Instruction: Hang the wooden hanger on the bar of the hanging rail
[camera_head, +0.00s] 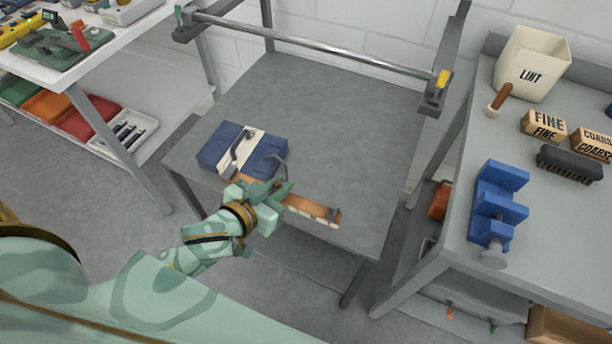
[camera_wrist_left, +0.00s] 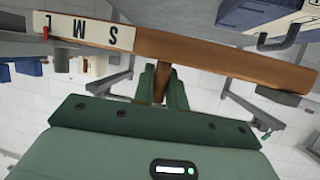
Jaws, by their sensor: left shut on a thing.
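In the left wrist view the hanger (camera_wrist_left: 215,54) runs across the top, with a white S M L label. My left gripper (camera_wrist_left: 163,86) is shut on a short wooden piece at the hanger's middle. The rail's bar (camera_head: 310,43) is a metal rod spanning the far side of the table, above it and apart from the hanger. My right gripper is not in view.
A blue case (camera_head: 221,146) with a handle lies left of the hanger on the grey table (camera_head: 335,130). A bench at right holds a LINT bin (camera_head: 532,64), brushes and a blue vise (camera_head: 497,203). Dark brackets (camera_head: 437,90) hold the bar's ends. The table's far middle is clear.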

